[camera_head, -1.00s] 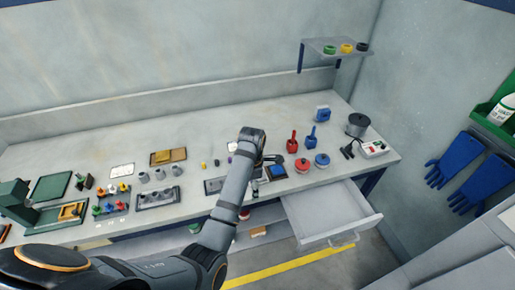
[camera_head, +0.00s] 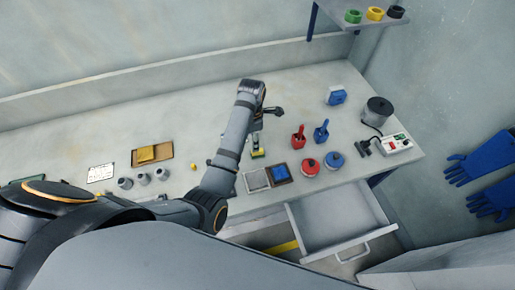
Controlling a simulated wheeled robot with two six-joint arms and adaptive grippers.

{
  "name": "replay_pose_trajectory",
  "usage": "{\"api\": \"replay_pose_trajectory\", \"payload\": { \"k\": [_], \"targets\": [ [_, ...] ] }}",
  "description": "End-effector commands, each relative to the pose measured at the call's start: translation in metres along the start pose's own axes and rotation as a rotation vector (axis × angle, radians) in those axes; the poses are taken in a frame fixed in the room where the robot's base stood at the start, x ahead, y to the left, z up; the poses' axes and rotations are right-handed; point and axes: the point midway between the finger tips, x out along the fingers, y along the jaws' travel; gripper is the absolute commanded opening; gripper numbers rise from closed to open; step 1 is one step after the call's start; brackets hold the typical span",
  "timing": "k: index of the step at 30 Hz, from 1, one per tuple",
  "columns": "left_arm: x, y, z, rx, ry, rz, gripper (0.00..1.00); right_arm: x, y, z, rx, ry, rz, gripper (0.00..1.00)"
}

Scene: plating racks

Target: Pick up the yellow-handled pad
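My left arm reaches in from the lower left, and its gripper (camera_head: 273,112) is above the middle of the bench. The gripper is small and dark, and I cannot tell whether its fingers are open or shut. A small object with yellow and green on it (camera_head: 258,153) is just below the gripper in the picture, partly beside my forearm. It may be the yellow-handled pad, but it is too small to be sure. I cannot tell whether the gripper touches it. My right gripper is not in view.
A grey plate and a blue-filled tray (camera_head: 281,173) lie near the front edge. Red (camera_head: 299,137) and blue (camera_head: 321,131) handled tools and two round tins stand to the right. An open drawer (camera_head: 340,222) juts out below. The bench's back is clear.

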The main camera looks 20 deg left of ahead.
Motion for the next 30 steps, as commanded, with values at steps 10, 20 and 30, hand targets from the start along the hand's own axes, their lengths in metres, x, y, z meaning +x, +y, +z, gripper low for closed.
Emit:
{"api": "replay_pose_trajectory", "payload": {
  "k": [10,20,30],
  "targets": [
    [0.032,-0.001,0.001,0.000,-0.002,0.001,0.64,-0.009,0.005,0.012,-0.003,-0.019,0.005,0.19],
    [0.077,-0.008,0.010,0.001,0.001,0.000,0.64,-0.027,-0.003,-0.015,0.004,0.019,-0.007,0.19],
    [0.084,-0.008,0.010,0.000,-0.002,0.001,0.57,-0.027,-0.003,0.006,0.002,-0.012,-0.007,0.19]
  ]
}}
